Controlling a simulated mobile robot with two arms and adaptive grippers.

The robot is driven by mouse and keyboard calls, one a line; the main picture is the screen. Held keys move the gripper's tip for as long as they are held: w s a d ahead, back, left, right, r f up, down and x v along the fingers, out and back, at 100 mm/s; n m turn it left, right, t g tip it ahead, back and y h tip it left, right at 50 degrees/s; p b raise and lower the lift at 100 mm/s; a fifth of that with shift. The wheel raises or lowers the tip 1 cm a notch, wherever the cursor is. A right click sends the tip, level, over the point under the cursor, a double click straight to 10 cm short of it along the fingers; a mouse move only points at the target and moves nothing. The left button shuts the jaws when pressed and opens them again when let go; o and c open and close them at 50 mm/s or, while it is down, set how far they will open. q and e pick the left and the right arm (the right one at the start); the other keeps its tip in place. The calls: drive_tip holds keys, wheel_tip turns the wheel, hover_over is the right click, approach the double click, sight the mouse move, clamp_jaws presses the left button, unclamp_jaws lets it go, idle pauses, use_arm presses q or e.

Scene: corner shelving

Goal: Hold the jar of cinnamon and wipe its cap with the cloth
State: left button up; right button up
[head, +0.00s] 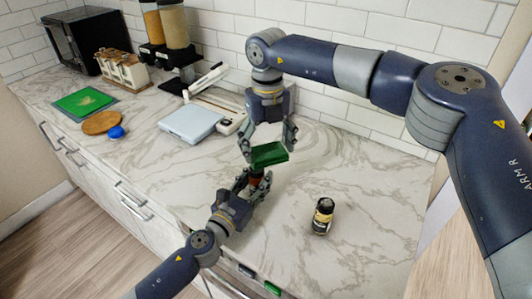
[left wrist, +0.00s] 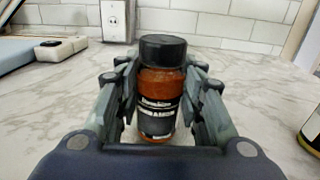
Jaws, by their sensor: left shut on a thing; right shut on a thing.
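The jar (left wrist: 160,88) has orange-brown contents, a dark label and a black cap (left wrist: 163,48); I cannot read its label clearly. It stands upright between the fingers of my left gripper (left wrist: 163,85), which is shut on it. In the head view the jar (head: 256,180) is partly hidden by that gripper and the cloth. The cloth (head: 269,154) is a green, block-like piece. My right gripper (head: 268,144) points down, shut on the cloth, just above the jar. The cloth does not show in the left wrist view, and I cannot tell whether it touches the cap.
A second dark-capped jar (head: 323,216) stands to the right on the marble counter (head: 370,190). A pale flat scale-like device (head: 190,123) lies at the back. A blue object (head: 116,132), a round wooden board (head: 102,122) and a green board (head: 86,102) lie far left.

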drive_tip(key=shift+r, duration=2.15)
use_arm(q)
drive_tip(key=o, duration=1.2)
drive_tip(key=v, duration=1.2)
drive_tip(key=shift+f, duration=0.1)
